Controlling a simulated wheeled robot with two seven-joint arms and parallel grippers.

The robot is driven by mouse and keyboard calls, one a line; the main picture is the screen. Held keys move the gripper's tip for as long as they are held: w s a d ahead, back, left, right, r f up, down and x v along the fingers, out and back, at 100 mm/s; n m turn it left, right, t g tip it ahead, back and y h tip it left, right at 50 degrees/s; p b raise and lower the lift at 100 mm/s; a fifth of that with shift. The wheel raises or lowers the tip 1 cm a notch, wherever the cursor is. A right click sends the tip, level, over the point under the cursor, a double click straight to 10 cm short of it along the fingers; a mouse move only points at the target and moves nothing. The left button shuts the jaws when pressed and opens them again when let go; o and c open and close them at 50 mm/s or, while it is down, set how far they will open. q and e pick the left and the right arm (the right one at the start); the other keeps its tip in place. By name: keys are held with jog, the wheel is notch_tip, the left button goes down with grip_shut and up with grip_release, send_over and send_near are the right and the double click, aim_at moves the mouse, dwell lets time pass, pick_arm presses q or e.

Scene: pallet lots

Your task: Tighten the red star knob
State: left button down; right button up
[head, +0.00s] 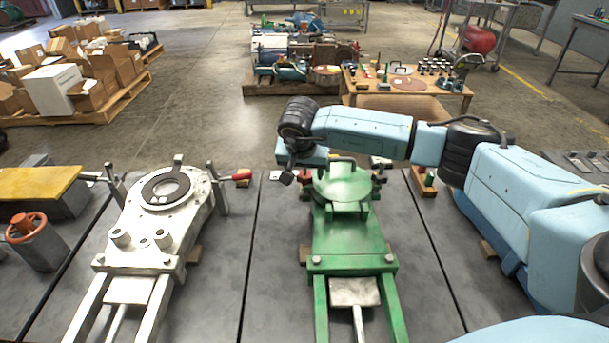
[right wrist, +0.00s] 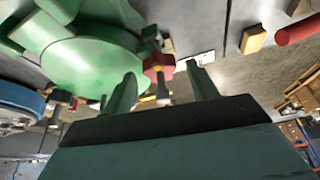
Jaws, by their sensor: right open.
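A red star knob (right wrist: 158,66) sits at the edge of a round green cover in the right wrist view. In the head view the red knob (head: 305,175) shows at the left side of the green fixture (head: 345,225), partly hidden by my gripper. My right gripper (right wrist: 161,86) is open. Its two fingers appear on either side of the knob in the wrist view; I cannot tell whether they touch it. In the head view the right gripper (head: 287,177) points down beside the knob. My left gripper is not in view.
A white fixture (head: 150,225) with a red-handled clamp (head: 240,175) stands to the left. A second red knob (right wrist: 73,103) is on the cover's other side. An orange handwheel (head: 27,226) is at far left. Dark table plates lie bare between the fixtures.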

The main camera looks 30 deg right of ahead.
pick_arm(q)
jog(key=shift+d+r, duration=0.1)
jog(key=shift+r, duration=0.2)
pick_arm(e)
jog(key=shift+w+f, duration=0.1)
jog(key=shift+f, duration=0.25)
jog(key=c, duration=1)
jog(key=shift+r+m, duration=0.1)
jog(key=shift+m, duration=0.2)
jog(key=m+h+p, duration=0.1)
jog(key=m, duration=0.1)
jog(key=shift+w+m+g+p, duration=0.1)
jog(key=shift+m+g+p, duration=0.2)
jog(key=shift+g, duration=0.1)
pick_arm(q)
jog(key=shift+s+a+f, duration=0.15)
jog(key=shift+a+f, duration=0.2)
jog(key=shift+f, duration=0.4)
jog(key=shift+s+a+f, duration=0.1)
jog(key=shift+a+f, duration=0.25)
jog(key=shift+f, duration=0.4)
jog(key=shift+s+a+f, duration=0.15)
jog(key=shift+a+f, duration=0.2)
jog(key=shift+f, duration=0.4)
pick_arm(e)
jog(key=shift+m+g, duration=0.3)
jog(key=shift+m, duration=0.3)
jog(key=o, duration=1)
